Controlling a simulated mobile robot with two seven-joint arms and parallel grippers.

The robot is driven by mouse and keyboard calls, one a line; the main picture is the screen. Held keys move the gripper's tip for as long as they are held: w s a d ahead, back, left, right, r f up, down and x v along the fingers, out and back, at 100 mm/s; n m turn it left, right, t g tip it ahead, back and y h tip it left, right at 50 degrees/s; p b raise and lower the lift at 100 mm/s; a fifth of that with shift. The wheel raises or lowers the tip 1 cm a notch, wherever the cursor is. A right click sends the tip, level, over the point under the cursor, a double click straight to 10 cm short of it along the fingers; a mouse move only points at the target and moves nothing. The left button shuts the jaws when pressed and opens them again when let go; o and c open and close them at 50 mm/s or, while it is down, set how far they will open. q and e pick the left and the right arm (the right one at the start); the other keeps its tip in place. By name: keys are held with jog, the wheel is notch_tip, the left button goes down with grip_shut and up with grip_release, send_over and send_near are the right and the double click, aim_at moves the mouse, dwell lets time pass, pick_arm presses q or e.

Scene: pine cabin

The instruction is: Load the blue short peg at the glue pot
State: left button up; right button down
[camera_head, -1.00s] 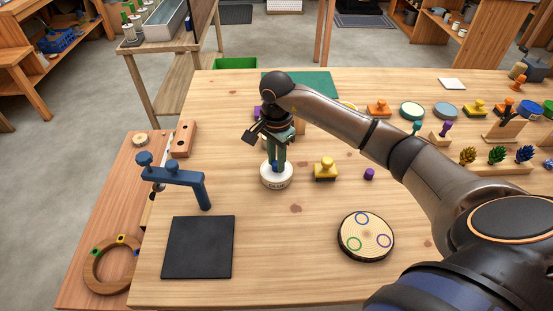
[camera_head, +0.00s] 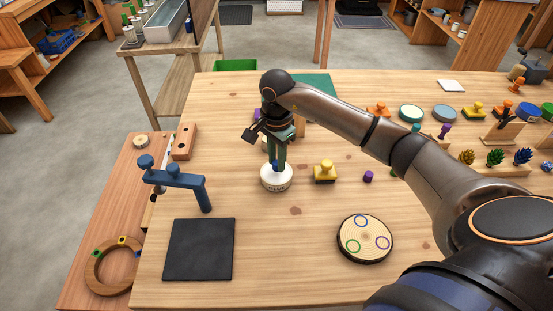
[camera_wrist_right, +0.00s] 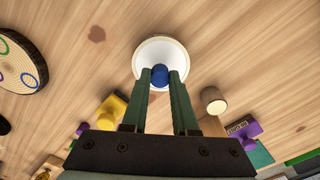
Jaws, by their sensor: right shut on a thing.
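In the right wrist view the peg is between the fingertips (camera_wrist_right: 160,82), over the white inside of the glue pot (camera_wrist_right: 151,49). The peg's lower end is hidden, so I cannot tell whether it touches the glue. A bit of blue shows between the fingers in the head view. My left gripper is not in view.
A yellow stamp (camera_head: 325,172) and a small purple peg (camera_head: 368,176) stand right of the pot. A round board with coloured rings (camera_head: 365,238) lies in front right, a black mat (camera_head: 198,250) in front left. A blue stand (camera_head: 178,178) is at the left.

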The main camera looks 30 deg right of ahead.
aim_at(276, 162)
jog(key=shift+r+p, duration=1.55)
jog(key=shift+r, duration=1.2)
